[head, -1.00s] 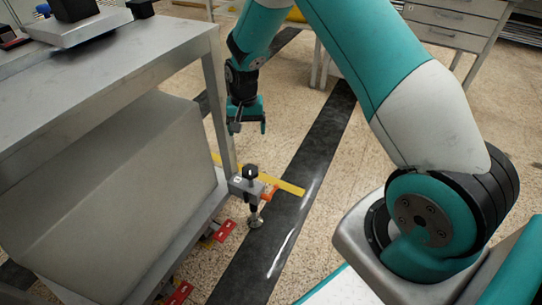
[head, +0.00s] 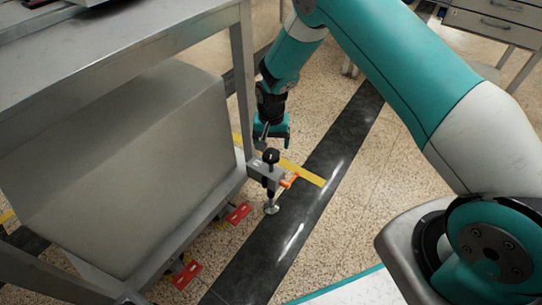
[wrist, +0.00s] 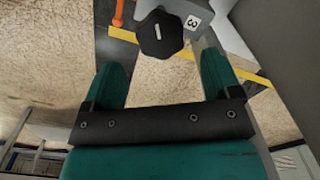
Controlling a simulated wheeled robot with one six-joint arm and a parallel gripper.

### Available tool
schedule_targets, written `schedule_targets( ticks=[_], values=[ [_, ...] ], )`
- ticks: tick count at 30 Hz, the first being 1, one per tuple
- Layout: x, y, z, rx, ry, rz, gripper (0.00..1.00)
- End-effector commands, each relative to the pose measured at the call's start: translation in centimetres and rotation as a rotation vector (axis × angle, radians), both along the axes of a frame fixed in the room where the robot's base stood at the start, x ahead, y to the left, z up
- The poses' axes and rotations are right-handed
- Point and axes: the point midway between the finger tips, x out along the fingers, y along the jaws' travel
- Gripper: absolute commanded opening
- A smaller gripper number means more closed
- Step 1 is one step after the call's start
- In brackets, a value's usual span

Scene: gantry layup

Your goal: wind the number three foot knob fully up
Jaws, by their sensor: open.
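The number three foot knob (wrist: 160,33) is a black lobed knob with a white mark on top. Beside it is a label with a 3 (wrist: 193,22). In the head view the knob (head: 270,156) tops a grey bracket (head: 264,172) at the cart's corner, with a round metal foot (head: 271,208) below; I cannot tell if the foot touches the floor.
An orange lever (head: 289,181) sticks out beside the bracket. The grey cart (head: 245,75) with its leg and large grey box (head: 120,150) stands close on the left. Red tags (head: 239,214) lie low by the cart. Floor right of the black strip (head: 310,190) is clear.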

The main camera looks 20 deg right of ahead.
Motion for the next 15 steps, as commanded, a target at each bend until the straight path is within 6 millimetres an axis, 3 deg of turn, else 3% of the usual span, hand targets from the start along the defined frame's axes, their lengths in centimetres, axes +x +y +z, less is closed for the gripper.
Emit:
schedule_targets(
  ticks=[1,6,15],
  values=[
    [0.0,0.0,-1.5,-0.001,0.001,0.000,0.83],
    [0.0,0.0,-4.1,0.000,0.000,0.000,0.83],
    [0.1,0.0,-5.4,0.001,-0.001,0.000,0.83]
  ],
)
